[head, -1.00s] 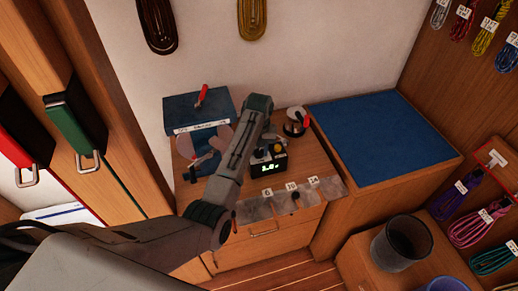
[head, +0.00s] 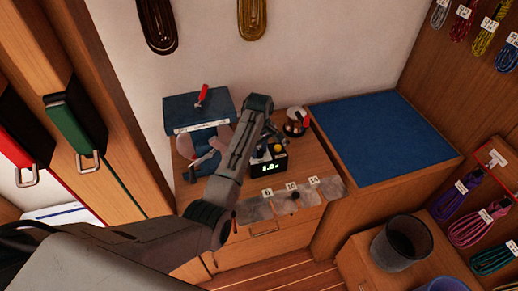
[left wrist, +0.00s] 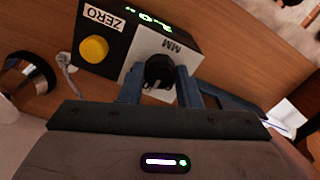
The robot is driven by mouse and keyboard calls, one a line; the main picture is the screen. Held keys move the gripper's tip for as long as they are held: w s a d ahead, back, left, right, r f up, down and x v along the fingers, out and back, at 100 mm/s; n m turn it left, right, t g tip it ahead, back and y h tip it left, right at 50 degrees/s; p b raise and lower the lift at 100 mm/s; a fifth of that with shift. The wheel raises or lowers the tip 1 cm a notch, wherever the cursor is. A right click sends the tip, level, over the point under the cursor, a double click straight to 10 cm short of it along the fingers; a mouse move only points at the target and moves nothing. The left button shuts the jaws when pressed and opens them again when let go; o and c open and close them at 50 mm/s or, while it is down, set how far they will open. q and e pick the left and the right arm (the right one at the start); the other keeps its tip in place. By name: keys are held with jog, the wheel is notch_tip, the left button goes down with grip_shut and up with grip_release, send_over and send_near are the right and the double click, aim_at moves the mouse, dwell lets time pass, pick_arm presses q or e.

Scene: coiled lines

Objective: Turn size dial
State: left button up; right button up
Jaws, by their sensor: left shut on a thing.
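A black box with a green lit display (head: 270,167) stands on the wooden cabinet. In the left wrist view it shows a yellow button (left wrist: 94,49) beside a ZERO label and a pale plate (left wrist: 151,50) marked MM. A black round knob (left wrist: 160,70) sits on that plate. My left gripper (left wrist: 160,84) is shut on this knob, one finger on each side. In the head view my left gripper (head: 265,132) reaches over the box from behind and its own wrist hides the knob. The display digits are too small to read surely. My right gripper is out of view.
A blue box with a red lever (head: 201,95) stands behind at the left. Metal plates labelled with numbers (head: 292,200) lie at the front edge. A blue mat (head: 380,138) on the right is clear.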

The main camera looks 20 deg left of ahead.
pick_arm(q)
jog(key=shift+r, duration=0.1)
dwell(0.4)
jog(key=o, duration=1)
jog(key=shift+c, duration=0.2)
